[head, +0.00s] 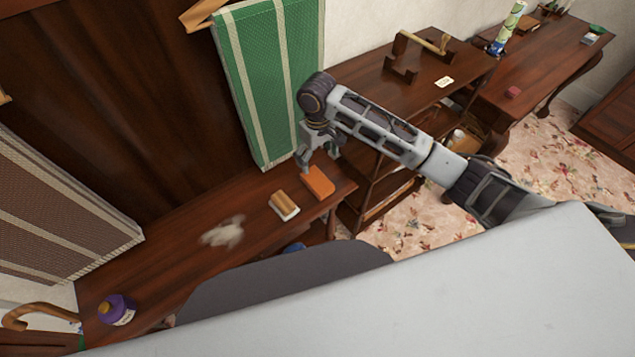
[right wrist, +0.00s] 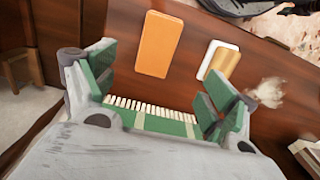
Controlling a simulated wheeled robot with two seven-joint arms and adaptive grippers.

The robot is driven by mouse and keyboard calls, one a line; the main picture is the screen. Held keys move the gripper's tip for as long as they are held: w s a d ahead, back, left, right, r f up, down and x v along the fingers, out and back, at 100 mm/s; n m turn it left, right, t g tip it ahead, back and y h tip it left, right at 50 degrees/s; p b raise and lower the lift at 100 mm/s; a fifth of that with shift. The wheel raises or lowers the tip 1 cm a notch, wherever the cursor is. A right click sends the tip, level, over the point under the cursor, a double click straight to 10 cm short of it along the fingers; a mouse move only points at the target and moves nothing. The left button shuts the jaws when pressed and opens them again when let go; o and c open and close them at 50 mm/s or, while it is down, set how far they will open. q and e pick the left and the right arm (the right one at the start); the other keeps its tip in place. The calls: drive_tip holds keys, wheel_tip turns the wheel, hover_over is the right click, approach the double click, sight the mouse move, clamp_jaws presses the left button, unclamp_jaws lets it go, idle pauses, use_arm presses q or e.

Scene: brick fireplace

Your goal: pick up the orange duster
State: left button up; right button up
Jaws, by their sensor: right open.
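The orange duster (head: 318,183) lies flat on the dark wooden table near its right end. It also shows in the right wrist view (right wrist: 159,44), beyond the fingertips. My right gripper (head: 319,160) is above the table, just behind and over the duster in the head view. In the right wrist view its two green-padded fingers (right wrist: 160,88) are wide apart with nothing between them. I cannot tell whether it touches the duster, but a gap shows in the wrist view. My left gripper is not in view.
A wood-and-white brush or eraser (head: 284,206) lies left of the duster, with a whitish dust patch (head: 222,232) beyond it. A green striped panel (head: 268,80) rises behind. A side table (head: 370,95) stands to the right.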

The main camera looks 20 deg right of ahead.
hover_over(319, 182)
drive_tip(key=shift+w+a+f, duration=0.1)
drive_tip(key=shift+f, duration=2.05)
drive_tip(key=shift+w+a+f, duration=0.1)
drive_tip(key=shift+f, duration=2.05)
drive_tip(key=shift+s+d+f, duration=0.1)
drive_tip(key=shift+f, duration=1.2)
drive_tip(key=shift+s+d+f, duration=0.1)
drive_tip(key=shift+f, duration=1.2)
drive_tip(key=c, duration=1.1)
drive_tip(key=shift+r, duration=5)
